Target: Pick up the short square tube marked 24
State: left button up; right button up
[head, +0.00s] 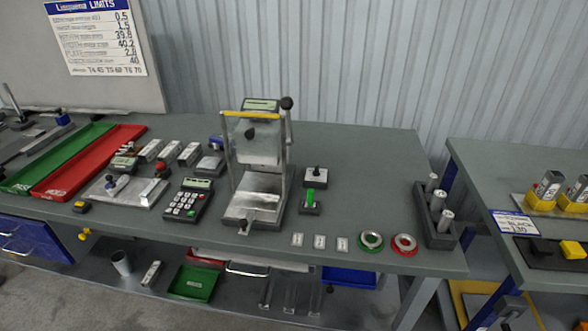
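I cannot read a 24 on any part from here, so I cannot tell which is the tube marked 24. Several short silver blocks, possibly square tubes, lie in a row on the main table: a left one (150,150), a middle one (170,151) and a right one (189,153). A silver piece (151,273) lies on the lower shelf beside an upright round tube (122,262). Neither of my grippers is in view.
A press-like fixture (257,150) stands mid-table. A green tray (60,152) and a red tray (95,165) lie left. A dark rack (438,240) with upright cylinders stands at the right end. A gap separates the two tables. The table's back right is clear.

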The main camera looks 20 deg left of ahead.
aim_at(174, 148)
jog(key=u, duration=2.75)
jog(key=i, duration=1.55)
jog(key=z, duration=3.2)
